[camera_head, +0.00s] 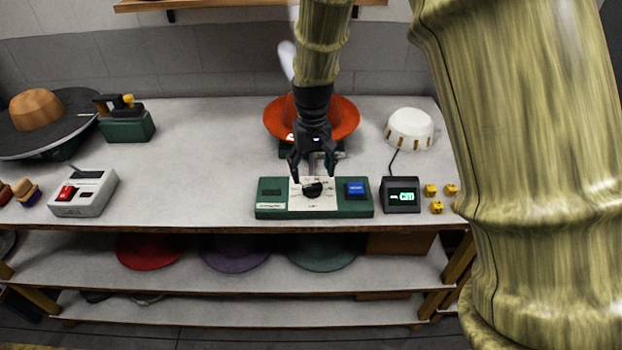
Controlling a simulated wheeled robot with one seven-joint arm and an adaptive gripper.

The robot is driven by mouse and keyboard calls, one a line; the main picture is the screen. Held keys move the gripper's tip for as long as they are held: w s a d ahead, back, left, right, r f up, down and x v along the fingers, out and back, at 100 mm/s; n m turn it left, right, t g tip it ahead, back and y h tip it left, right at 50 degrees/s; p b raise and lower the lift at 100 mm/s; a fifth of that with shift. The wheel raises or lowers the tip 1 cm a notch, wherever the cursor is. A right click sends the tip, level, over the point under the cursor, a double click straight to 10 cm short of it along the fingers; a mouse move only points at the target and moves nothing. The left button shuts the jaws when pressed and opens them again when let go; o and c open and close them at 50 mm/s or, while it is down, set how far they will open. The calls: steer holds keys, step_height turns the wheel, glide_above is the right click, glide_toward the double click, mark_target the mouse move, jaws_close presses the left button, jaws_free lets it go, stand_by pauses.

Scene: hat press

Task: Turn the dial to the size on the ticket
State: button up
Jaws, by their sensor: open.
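The dial (312,190) is a black knob on a white plate in the middle of a green control box (272,212) near the table's front edge. The marks around the dial are too small to read. My gripper (313,179) is open and points down at the dial, with one finger on each side just above or around it. I cannot tell whether the fingers touch the knob. A blue button (355,189) sits right of the dial. A small white label (271,206) is at the box's lower left. I cannot make out a size ticket.
An orange-red hat (345,115) on a green base stands behind my gripper. Right are a dark display (402,197) with green characters, yellow cubes (437,207) and a white dome (409,127).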

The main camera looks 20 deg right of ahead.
mark_target(312, 189)
steer(key=shift+s+f+p, duration=0.1)
steer(key=shift+f+p, duration=0.25)
steer(key=shift+f, duration=1.95)
steer(key=shift+c, duration=0.2)
steer(key=c, duration=1)
